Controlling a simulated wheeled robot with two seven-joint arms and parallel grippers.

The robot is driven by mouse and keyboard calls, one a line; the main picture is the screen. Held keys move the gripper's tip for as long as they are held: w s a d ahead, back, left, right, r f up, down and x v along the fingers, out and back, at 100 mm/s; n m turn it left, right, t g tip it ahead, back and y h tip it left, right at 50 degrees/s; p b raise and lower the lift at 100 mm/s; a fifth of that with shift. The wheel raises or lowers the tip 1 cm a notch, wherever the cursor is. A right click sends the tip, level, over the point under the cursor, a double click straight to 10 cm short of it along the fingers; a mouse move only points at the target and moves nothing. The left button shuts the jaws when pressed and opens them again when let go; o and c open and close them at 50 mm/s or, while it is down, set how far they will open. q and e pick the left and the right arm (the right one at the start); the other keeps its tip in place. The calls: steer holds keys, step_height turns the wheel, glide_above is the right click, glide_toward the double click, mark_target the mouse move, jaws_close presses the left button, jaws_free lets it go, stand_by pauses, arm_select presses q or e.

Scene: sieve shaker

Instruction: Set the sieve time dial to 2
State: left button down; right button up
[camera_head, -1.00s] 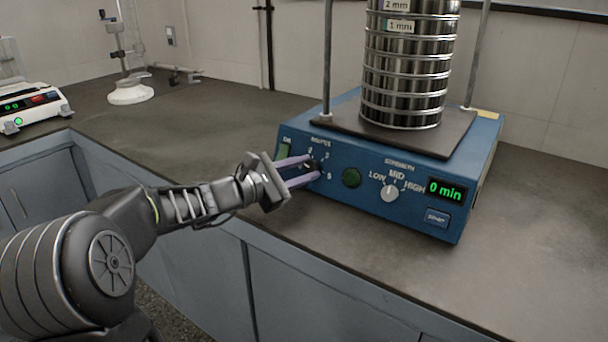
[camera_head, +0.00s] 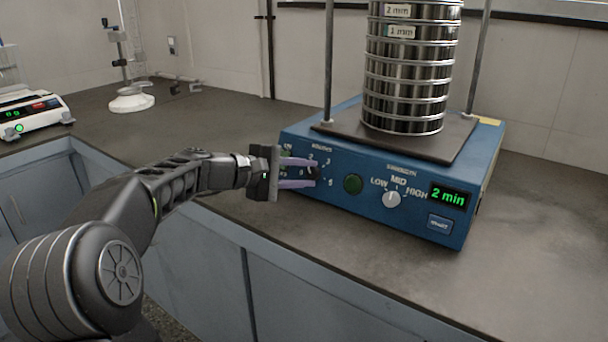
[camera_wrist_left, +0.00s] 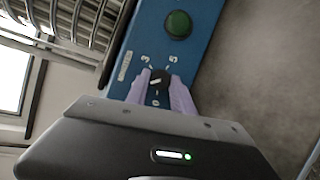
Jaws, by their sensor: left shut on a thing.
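The blue sieve shaker (camera_head: 405,219) stands on the counter, and its green display (camera_head: 449,196) reads 2 min. The black time dial (camera_wrist_left: 158,83) on its front panel sits between the two purple fingers in the left wrist view. My left gripper (camera_head: 314,172) is shut on this dial, its fingers pointing at the panel from the left. The fingers partly hide the dial and some of its numbers in the head view. My right gripper is in neither view.
A green button (camera_head: 353,184) and the white strength knob (camera_head: 392,199) lie right of the time dial. A sieve stack (camera_head: 408,75) stands between two rods on top. A white balance (camera_head: 32,112) is far left. The counter between is largely clear.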

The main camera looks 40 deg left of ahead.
arm_select(q)
steer(key=shift+f, duration=0.1)
stand_by(0.3)
steer(key=c, duration=1.1)
jaws_free()
steer(key=p+v, duration=0.1)
steer(key=v, duration=0.7)
